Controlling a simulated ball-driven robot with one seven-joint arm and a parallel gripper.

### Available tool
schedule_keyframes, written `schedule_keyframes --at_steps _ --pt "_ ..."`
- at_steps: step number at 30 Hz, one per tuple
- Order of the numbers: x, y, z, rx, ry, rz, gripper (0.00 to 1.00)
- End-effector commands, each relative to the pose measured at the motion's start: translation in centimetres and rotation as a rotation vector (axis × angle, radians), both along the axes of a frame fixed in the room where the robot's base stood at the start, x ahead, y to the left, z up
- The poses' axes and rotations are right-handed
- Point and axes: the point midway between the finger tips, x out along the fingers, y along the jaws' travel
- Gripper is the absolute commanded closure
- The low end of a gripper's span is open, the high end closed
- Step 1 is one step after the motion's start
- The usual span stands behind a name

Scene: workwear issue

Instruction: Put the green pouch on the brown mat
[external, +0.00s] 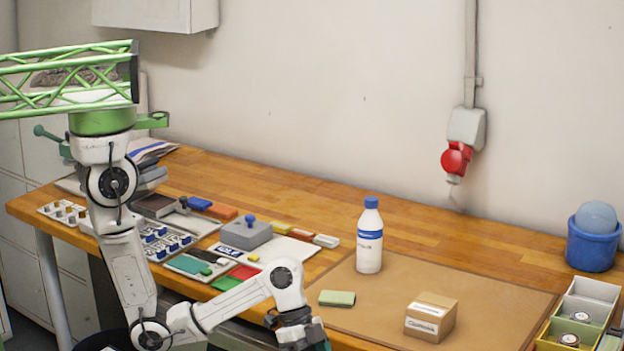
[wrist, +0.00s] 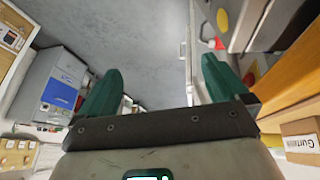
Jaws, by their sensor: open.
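The green pouch (external: 337,298) is small and flat. It lies on the brown mat (external: 485,292), near the mat's left edge. My gripper (external: 322,346) is at the bottom of the external view, just in front of and below the pouch in the picture, apart from it and partly cut off. In the wrist view my gripper (wrist: 158,88) has its two dark green fingers spread wide, with nothing between them. The pouch is not seen in the wrist view.
A white bottle (external: 369,240) with a blue cap stands on the mat behind the pouch. A cardboard box (external: 431,317) is to the right and also shows in the wrist view (wrist: 300,142). Small trays (external: 582,310) are at far right. Several items crowd the left of the table.

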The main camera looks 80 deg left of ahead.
Motion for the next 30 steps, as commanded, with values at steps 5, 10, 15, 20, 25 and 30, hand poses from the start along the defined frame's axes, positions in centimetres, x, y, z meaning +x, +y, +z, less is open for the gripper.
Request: schedule_keyframes --at_steps 5,10,15,20,25,30 --pt "-7.6 1.6 -5.2 0.079 0.167 0.337 0.00" --pt "-13.7 5.5 -8.3 0.203 0.255 0.604 0.00" --pt "-17.0 8.4 -9.4 0.286 0.279 0.747 0.00" --pt "-17.6 9.1 -9.6 0.305 0.281 0.780 0.00" --pt "-17.5 9.0 -9.6 0.304 0.281 0.778 0.00" --pt "-17.5 9.0 -9.6 0.302 0.282 0.777 0.00"
